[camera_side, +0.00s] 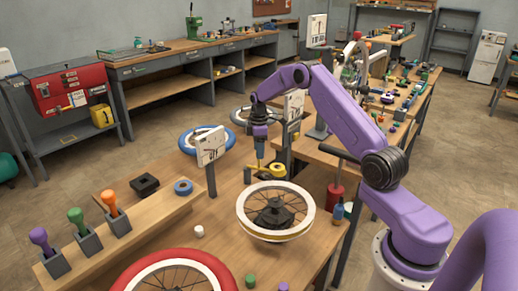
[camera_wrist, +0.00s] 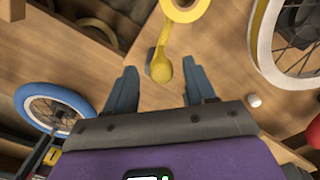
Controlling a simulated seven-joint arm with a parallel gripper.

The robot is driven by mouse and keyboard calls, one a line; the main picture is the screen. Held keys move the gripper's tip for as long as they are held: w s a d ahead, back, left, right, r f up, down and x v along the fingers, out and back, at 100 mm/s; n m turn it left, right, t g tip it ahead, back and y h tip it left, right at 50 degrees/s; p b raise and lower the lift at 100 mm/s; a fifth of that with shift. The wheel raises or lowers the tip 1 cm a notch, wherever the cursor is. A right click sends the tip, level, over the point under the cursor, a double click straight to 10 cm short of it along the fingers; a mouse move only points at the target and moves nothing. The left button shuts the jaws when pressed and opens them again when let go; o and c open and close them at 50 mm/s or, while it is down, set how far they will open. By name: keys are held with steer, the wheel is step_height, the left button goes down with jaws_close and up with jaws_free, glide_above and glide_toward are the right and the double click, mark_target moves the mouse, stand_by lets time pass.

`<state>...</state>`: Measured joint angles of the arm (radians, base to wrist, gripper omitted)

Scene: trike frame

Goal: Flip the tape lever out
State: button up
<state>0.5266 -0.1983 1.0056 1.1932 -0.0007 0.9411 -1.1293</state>
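A yellow tape lever (camera_wrist: 162,66) with a rounded end stands in the middle of the wrist view. It joins a yellow ring-shaped tape part (camera_wrist: 185,6) at the top edge. In the side view the yellow tape part (camera_side: 278,169) is on the table behind the wheel, with the yellow lever at its left, just under my gripper (camera_side: 260,152). In the wrist view my gripper (camera_wrist: 160,78) is open, its two blue fingers apart. The lever's round end shows between the fingertips, with a gap on both sides. I cannot tell whether it is at fingertip depth.
A white-rimmed wheel (camera_side: 244,206) stands on the table in front of the tape. A signboard on a post (camera_side: 211,148) is left of my gripper, and another sign (camera_side: 293,104) is behind right. A blue-tyred wheel (camera_side: 190,148) lies further left. A small white piece (camera_wrist: 254,100) lies right of my fingers.

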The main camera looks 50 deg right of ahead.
step_height(320, 180, up, 3)
steer(key=s+a+r, duration=0.5)
steer(key=s+r, duration=0.5)
steer(key=s, duration=0.3)
stand_by(0.4)
steer(key=shift+a, duration=0.1)
